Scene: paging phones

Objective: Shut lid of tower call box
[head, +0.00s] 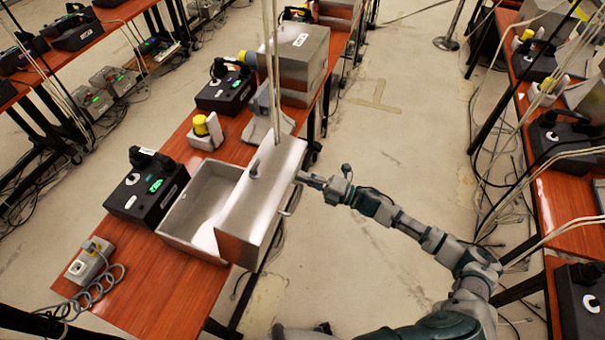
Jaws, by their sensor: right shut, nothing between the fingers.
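The call box (185,208) is an open grey metal box on the red-brown table, and its inside looks empty. Its lid (238,217) stands open on the box's right side, leaning out past the table edge, with cables rising from its top. My right gripper (304,179) is shut and empty at the lid's right side, close to its upper edge. I cannot tell whether it touches the lid. My left gripper is not in view.
A black phone (146,190) stands left of the box, and a grey unit with a coiled cord (90,261) lies nearer. A yellow-topped device (205,130) and a large grey box (300,60) stand behind. Another table (571,195) is at right, with open floor between.

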